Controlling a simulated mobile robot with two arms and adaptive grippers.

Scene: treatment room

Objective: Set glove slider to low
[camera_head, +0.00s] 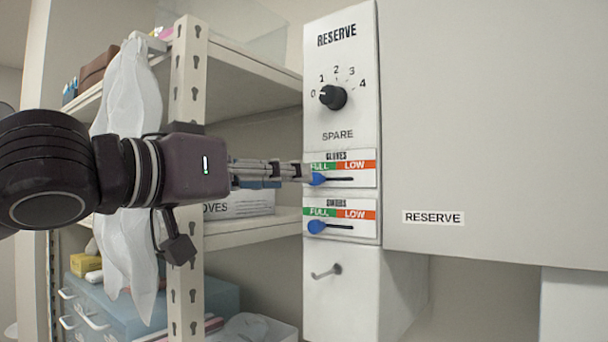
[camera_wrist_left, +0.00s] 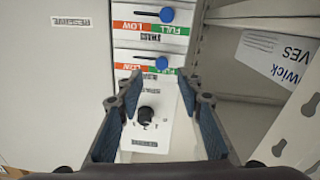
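The gloves slider has a blue knob (camera_head: 316,179) at the left, FULL end of its slot in the head view, below a green FULL and red LOW label. The same gloves knob (camera_wrist_left: 162,62) shows in the wrist view, where the panel appears upside down. My left gripper (camera_head: 303,170) reaches the panel from the left, its fingertips close beside the gloves knob. In the wrist view my left gripper (camera_wrist_left: 159,84) has its fingers apart, with nothing held and the knob just beyond the tips. Contact cannot be told. My right gripper is not in view.
Below is the swabs slider with a blue knob (camera_head: 316,226), also at FULL. Above is a black SPARE dial (camera_head: 333,97). A metal hook (camera_head: 326,271) sticks out lower down. A shelf post (camera_head: 187,80) stands behind my left arm; a white cabinet (camera_head: 490,120) is at right.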

